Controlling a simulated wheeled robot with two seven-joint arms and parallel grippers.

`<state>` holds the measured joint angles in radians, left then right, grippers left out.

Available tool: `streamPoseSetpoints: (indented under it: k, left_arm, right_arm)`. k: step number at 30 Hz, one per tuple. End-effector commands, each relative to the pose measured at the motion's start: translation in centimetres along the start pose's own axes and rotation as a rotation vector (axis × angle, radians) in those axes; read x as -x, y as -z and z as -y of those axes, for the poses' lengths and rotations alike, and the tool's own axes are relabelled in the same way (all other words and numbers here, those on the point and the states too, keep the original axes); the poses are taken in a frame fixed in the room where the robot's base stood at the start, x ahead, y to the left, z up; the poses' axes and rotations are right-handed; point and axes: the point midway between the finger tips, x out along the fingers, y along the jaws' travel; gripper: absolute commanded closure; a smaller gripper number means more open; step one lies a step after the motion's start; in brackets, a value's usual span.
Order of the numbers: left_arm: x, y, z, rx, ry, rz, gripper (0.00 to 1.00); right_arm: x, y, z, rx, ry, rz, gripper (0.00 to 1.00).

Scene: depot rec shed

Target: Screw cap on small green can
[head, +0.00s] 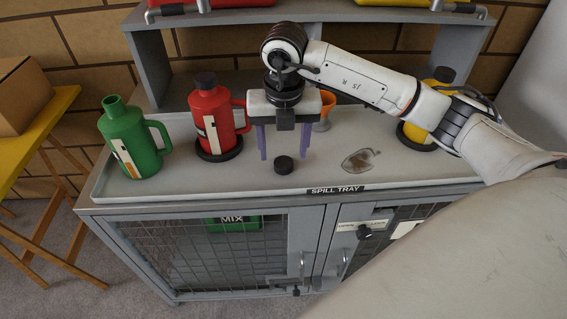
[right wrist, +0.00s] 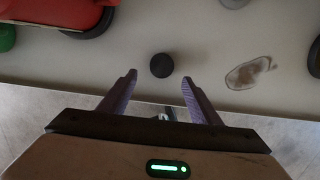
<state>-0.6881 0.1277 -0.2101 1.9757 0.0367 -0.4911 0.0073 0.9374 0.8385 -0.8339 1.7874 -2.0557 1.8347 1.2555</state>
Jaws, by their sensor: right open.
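The small green can (head: 133,143) stands upright at the left of the spill tray, its neck open with no cap on it. A black cap (head: 284,164) lies on the tray near its front edge; it also shows in the right wrist view (right wrist: 162,65). My right gripper (head: 284,157) is open and empty, pointing down above the tray near the cap. In the right wrist view its purple fingers (right wrist: 158,80) are spread, with the cap between and just beyond their tips. My left gripper is not in view.
A red can (head: 212,115) with a dark cap stands on a black base right of the green can. An orange funnel (head: 326,103) and a yellow can (head: 434,110) stand behind. A brown stain (head: 361,160) marks the spill tray (head: 240,178). A shelf (head: 230,17) overhangs the back.

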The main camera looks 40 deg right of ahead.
Motion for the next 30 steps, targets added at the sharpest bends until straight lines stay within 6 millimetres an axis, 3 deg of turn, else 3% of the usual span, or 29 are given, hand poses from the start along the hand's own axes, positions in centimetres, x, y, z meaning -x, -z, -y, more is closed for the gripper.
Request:
streamPoseSetpoints:
  k: [10,22,30]
  left_arm:
    - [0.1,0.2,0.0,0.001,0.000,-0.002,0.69]
    - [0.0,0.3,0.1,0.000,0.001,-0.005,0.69]
    - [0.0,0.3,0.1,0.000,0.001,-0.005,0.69]
  right_arm:
    - [-4.6,-0.9,0.2,-0.001,0.001,-0.003,0.42]
    - [-5.0,-0.9,0.2,0.000,0.000,0.000,0.42]
    - [-4.9,-0.9,0.2,0.000,-0.001,0.000,0.85]
